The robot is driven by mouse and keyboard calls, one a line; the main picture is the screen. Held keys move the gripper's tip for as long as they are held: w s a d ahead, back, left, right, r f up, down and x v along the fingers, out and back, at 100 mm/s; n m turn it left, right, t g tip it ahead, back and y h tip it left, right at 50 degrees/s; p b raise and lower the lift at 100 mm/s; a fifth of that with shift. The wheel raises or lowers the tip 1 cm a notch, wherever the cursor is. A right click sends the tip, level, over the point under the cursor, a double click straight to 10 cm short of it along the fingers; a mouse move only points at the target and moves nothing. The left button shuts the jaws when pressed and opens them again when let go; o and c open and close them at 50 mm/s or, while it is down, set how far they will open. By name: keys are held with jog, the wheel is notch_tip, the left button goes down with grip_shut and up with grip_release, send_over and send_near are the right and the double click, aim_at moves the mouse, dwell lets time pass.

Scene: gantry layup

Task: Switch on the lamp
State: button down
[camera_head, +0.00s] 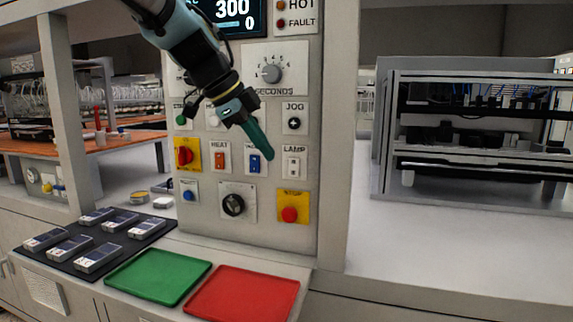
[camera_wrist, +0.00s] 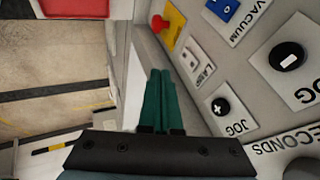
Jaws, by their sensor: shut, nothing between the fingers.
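The lamp switch (camera_head: 293,165) is a pale rocker on a white plate labelled LAMP, on the upright control panel (camera_head: 268,222). In the wrist view the lamp plate (camera_wrist: 197,63) is partly seen, just right of and beyond the fingertips. My gripper (camera_head: 268,155) has dark green fingers, closed together and empty. In the head view its tips are just left of the lamp plate, over the right part of the blue vacuum switch's plate (camera_head: 255,162). The closed fingers also show in the wrist view (camera_wrist: 159,75). I see no contact with the switch.
An orange heat switch (camera_head: 220,160) is left of the vacuum switch. The jog button (camera_head: 294,122) is above the lamp switch, and a red button on yellow (camera_head: 289,214) is below. A green tray (camera_head: 158,276) and red tray (camera_head: 243,296) lie below the panel.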

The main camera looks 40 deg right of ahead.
aim_at(286, 167)
jog(key=w+d+f+p, duration=0.1)
jog(key=d+f+p, duration=0.3)
jog(key=d, duration=0.3)
jog(key=shift+w+f, duration=0.35)
jog(key=shift+f, duration=0.55)
jog(key=shift+f, duration=0.1)
jog(key=b, duration=0.2)
jog(key=shift+w+d+f+b, duration=0.1)
jog(key=shift+w+f+b, duration=0.05)
jog(key=shift+f+b, duration=0.2)
jog(key=shift+r+p, duration=0.3)
jog(key=shift+r, duration=0.2)
